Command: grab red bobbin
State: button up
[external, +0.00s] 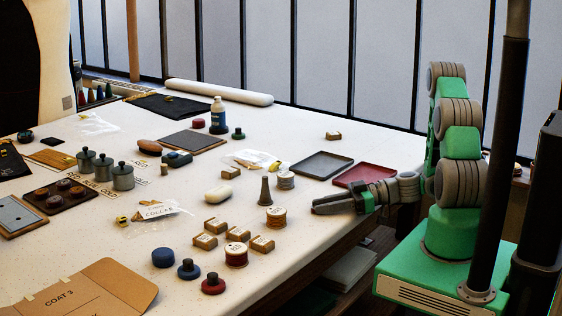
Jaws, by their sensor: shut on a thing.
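A spool with dark red thread and a pale top (236,254), which looks like the red bobbin, stands upright near the table's front edge. My gripper (318,206) reaches in from the right over the table's right edge, well to the right of and behind that spool and apart from it. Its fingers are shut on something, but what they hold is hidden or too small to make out. A spool with tan-brown thread (276,217) stands closer to my gripper, to its left. A paler grey spool (285,180) stands farther back.
Small wooden blocks (215,225) sit around the red spool. A red-based knobbed piece (213,283) and blue pieces (188,269) stand in front. A dark cone (265,190) is upright left of my gripper. A red tray (364,176) and a grey tray (321,164) lie behind it.

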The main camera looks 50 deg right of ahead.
grip_shut()
jog(key=shift+r, duration=0.15)
